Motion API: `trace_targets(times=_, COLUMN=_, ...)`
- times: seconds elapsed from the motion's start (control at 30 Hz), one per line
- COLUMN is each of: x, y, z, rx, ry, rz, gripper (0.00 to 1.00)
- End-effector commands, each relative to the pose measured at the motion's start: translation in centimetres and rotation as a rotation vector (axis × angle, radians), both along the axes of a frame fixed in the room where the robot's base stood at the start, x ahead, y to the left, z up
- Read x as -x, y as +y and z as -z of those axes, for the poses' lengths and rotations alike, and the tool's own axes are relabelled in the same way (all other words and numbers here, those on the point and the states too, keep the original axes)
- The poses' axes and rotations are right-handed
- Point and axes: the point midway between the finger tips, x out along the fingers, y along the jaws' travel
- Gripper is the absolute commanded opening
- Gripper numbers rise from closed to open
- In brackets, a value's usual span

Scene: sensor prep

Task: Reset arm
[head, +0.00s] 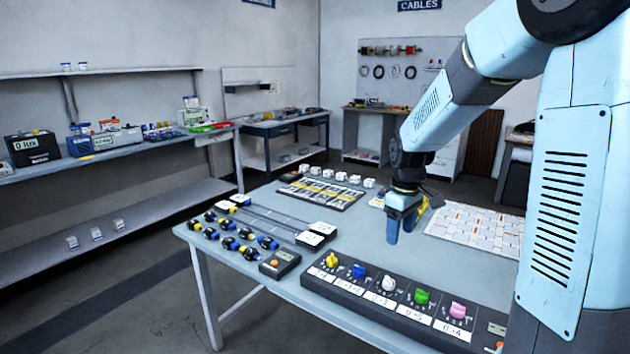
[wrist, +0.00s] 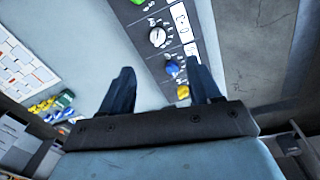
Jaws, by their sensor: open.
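My arm (head: 435,105) is light blue and reaches in from the right of the head view, bent down over the table. My gripper (head: 402,222) points down above the middle of the table (head: 235,262). In the wrist view my gripper (wrist: 160,90) shows two dark fingers, spread apart with nothing between them. I cannot tell the exact height of the fingertips over the table.
A dark panel (head: 345,288) with several coloured knobs runs along the table's front edge. Black-and-blue sensors (head: 229,243) stand at left, beside a small box (head: 279,263) with a button. A tray (head: 322,193) of parts lies behind. A white-and-orange board (head: 475,230) lies at right.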

Motion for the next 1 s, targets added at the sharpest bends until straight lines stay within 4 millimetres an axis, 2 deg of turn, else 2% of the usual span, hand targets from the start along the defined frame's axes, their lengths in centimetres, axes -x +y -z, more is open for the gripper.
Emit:
trace_targets(times=0.03, x=1.0, y=0.0, z=-1.3, rx=0.004, ry=-0.022, rz=0.026, gripper=0.63)
trace_targets(times=0.2, x=4.0, y=0.0, z=-4.5, rx=0.004, ry=-0.083, rz=0.122, gripper=0.63)
trace_targets(times=0.5, x=10.0, y=-0.1, z=-9.0, rx=-0.019, ry=-0.188, rz=0.287, gripper=0.63)
trace_targets(times=0.73, x=14.7, y=-0.2, z=-11.4, rx=-0.061, ry=-0.269, rz=0.412, gripper=0.63)
trace_targets(times=1.0, x=20.3, y=-0.4, z=-13.0, rx=-0.133, ry=-0.354, rz=0.553, gripper=0.63)
